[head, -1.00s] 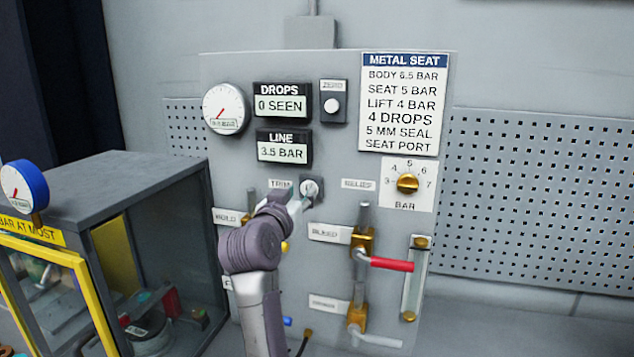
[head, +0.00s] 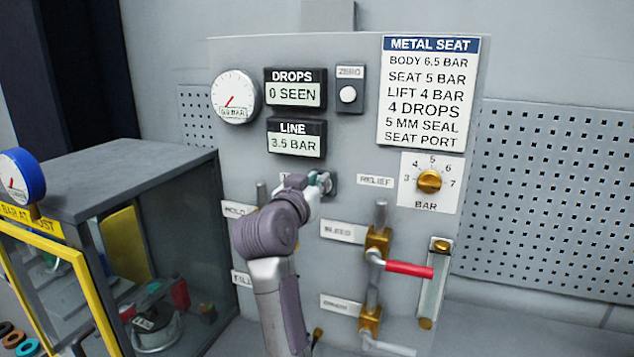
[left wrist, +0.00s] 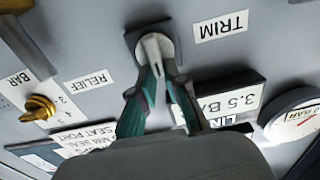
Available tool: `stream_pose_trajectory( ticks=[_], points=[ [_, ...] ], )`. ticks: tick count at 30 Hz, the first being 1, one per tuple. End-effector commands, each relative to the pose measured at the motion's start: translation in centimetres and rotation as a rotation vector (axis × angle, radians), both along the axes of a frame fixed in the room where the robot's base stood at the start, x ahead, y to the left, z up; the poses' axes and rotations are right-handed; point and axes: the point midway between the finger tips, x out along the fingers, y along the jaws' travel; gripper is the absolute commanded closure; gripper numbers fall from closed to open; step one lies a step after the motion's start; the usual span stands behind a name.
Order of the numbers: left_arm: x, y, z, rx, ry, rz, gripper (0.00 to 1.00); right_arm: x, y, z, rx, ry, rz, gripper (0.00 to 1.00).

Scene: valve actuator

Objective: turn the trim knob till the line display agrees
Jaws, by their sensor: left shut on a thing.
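The trim knob (left wrist: 157,42) is a small light knob on a dark square base on the grey panel, beside the TRIM label (left wrist: 220,26) in the left wrist view. My left gripper (left wrist: 154,62) is shut on the knob, its fingertips at the knob's face. In the head view my left gripper (head: 320,184) reaches up to the panel from below and hides most of the knob. The line display (head: 295,140) above it reads 3.5 BAR; it is partly hidden and upside down in the left wrist view (left wrist: 225,98). My right gripper is in neither view.
The card (head: 428,95) lists METAL SEAT, body 6.5 bar, seat 5 bar and lift 4 bar. The brass relief knob (head: 429,182) sits right of the gripper. The red bleed handle (head: 409,269) juts out below.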

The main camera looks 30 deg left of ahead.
Motion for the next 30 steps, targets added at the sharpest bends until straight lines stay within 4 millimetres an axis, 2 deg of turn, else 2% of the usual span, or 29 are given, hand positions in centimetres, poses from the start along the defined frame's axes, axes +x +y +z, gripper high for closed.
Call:
stream_pose_trajectory(
  ticks=[11, 30],
  points=[
    [0.1, 0.0, 0.0, 0.036, 0.011, 0.001, 1.00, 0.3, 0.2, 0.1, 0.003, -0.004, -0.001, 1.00],
    [0.3, -0.7, -0.1, 0.418, 0.103, 0.000, 1.00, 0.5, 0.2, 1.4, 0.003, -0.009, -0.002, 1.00]
  ],
)
